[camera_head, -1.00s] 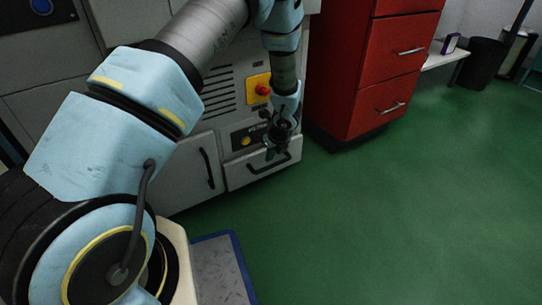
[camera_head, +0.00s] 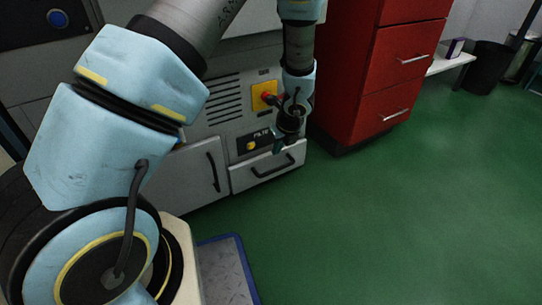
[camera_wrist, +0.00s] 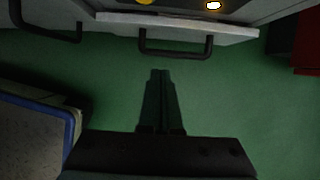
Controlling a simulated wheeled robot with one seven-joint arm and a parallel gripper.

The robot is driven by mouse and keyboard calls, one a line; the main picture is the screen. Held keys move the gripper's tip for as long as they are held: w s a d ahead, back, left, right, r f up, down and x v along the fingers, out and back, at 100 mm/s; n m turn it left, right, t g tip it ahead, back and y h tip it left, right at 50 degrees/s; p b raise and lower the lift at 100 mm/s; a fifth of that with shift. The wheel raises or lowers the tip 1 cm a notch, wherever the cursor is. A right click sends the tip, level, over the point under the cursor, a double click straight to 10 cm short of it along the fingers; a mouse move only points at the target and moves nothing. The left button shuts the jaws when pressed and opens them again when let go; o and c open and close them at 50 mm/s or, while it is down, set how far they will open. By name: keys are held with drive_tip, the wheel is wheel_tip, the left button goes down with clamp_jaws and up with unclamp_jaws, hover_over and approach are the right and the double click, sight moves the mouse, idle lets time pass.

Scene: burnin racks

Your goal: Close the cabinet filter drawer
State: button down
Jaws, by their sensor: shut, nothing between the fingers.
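The filter drawer (camera_head: 252,178) is a pale grey front with a black bar handle (camera_head: 273,168), low on the grey cabinet's right side. In the wrist view the drawer (camera_wrist: 222,32) lies along the top, its upper edge standing out a little from the panel, with its handle (camera_wrist: 175,52) below. My gripper (camera_head: 278,147) hangs pointing down in front of the drawer's upper part, near the handle. In the wrist view my gripper's fingers (camera_wrist: 160,74) are together and empty over green floor, apart from the handle. Contact with the drawer cannot be told from the head view.
A cabinet door (camera_head: 200,180) with a black handle is left of the drawer. A yellow panel with a red knob (camera_head: 266,97) is above it. A red drawer cabinet (camera_head: 350,100) stands close on the right. A blue-edged platform (camera_head: 226,265) is in front; green floor is free to the right.

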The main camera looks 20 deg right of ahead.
drive_tip(key=a+f+b, duration=0.1)
drive_tip(key=a+b, duration=0.1)
drive_tip(key=b, duration=0.6)
approach(265, 173)
drive_tip(key=x, duration=0.6)
drive_tip(key=shift+a, duration=0.1)
drive_tip(key=shift+w+a+r, duration=0.1)
drive_tip(key=shift+w+r, duration=0.05)
drive_tip(key=shift+w, duration=0.5)
drive_tip(key=shift+w+a+r, duration=0.1)
drive_tip(key=shift+w+a, duration=0.05)
drive_tip(key=shift+w, duration=0.5)
drive_tip(key=shift+w+a+r, duration=0.1)
drive_tip(key=shift+w+r, duration=0.05)
drive_tip(key=shift+w, duration=0.5)
drive_tip(key=shift+p, duration=0.35)
